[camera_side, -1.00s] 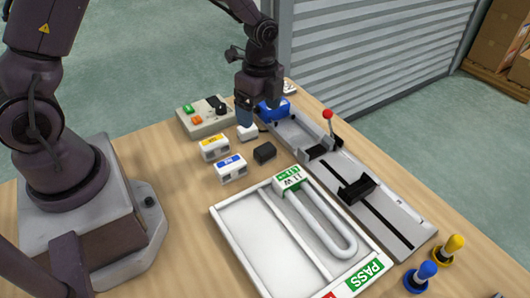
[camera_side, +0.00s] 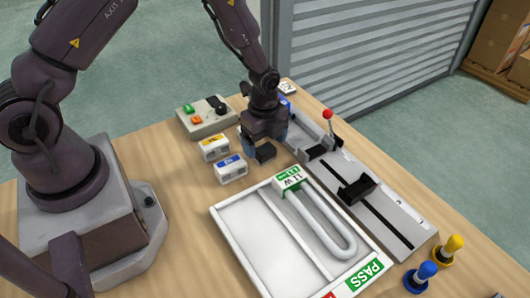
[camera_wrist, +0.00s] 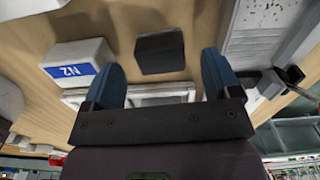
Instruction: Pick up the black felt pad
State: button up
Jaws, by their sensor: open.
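The black felt pad (camera_side: 265,153) is a small dark block on the wooden table. It also shows in the wrist view (camera_wrist: 160,52), level on the table near the top centre. My gripper (camera_side: 265,147) is open and points down right at the pad. In the wrist view its two blue fingers (camera_wrist: 161,65) are spread wide, with the pad in the gap between them or just beyond their tips. Nothing is held. I cannot tell how far the fingertips are above the table.
A white block with a blue label (camera_side: 230,169) and one with a yellow label (camera_side: 214,148) stand just left of the pad. A grey fixture rail (camera_side: 385,205) runs close on the right. A white tray (camera_side: 236,236) with a U-shaped tube (camera_side: 330,235) lies in front.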

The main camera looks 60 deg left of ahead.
jog(key=shift+f, duration=1.4)
jog(key=c, duration=1)
jog(key=shift+r, duration=0.1)
jog(key=shift+r, duration=0.5)
jog(key=r, duration=0.2)
jog(key=shift+s+r, duration=0.2)
jog(key=shift+r, duration=0.15)
jog(key=shift+s+d+r, duration=0.1)
jog(key=shift+s+r, duration=1.45)
jog(key=shift+s, duration=0.7)
jog(key=shift+s+d+r, duration=0.1)
jog(key=shift+s+r, duration=1.4)
jog(key=shift+s, duration=0.8)
jog(key=shift+s+d+r, duration=0.1)
jog(key=shift+s+r, duration=1.45)
jog(key=shift+s, duration=0.7)
